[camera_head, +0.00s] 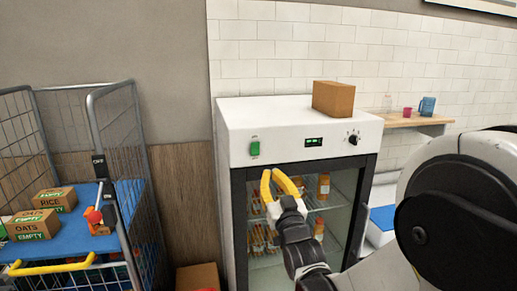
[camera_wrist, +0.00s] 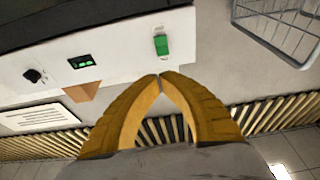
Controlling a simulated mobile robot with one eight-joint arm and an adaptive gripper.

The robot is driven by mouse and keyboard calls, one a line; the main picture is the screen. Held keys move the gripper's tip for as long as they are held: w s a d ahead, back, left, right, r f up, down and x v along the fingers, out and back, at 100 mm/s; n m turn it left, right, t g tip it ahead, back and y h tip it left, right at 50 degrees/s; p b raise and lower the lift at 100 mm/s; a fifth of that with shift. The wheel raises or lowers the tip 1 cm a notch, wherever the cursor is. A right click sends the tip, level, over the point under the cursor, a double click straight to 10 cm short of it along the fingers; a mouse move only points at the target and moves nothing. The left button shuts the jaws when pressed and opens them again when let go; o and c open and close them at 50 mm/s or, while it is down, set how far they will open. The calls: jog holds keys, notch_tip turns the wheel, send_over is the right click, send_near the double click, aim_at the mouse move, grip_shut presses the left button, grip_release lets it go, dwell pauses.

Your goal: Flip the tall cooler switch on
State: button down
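The tall cooler (camera_head: 290,113) is a white-topped cabinet with a dark-framed glass door. Its switch (camera_head: 255,148) is a green rocker at the left of the white front panel. In the wrist view, which appears upside down, the switch (camera_wrist: 161,45) lies just beyond my fingertips. I cannot tell which side of the rocker is pressed. My gripper (camera_head: 269,171) has yellow fingers and is in front of the door's upper part, a little below and right of the switch. In the wrist view my gripper (camera_wrist: 161,75) is shut, tips together, with nothing between them. It appears apart from the switch.
A green-lit display (camera_head: 314,142) and a black knob (camera_head: 353,138) sit right of the switch. A cardboard box (camera_head: 333,98) stands on top. A wire cage trolley (camera_head: 97,130) with boxes stands at the left. A wooden shelf (camera_head: 411,121) holds cups at the right.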

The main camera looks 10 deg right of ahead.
aim_at(257, 139)
jog(key=p+x, duration=0.1)
jog(key=x, duration=1.3)
jog(key=shift+a, duration=0.1)
jog(key=shift+w, duration=0.1)
jog(key=shift+w+r, duration=0.2)
jog(key=shift+w, duration=0.2)
jog(key=shift+s, duration=0.1)
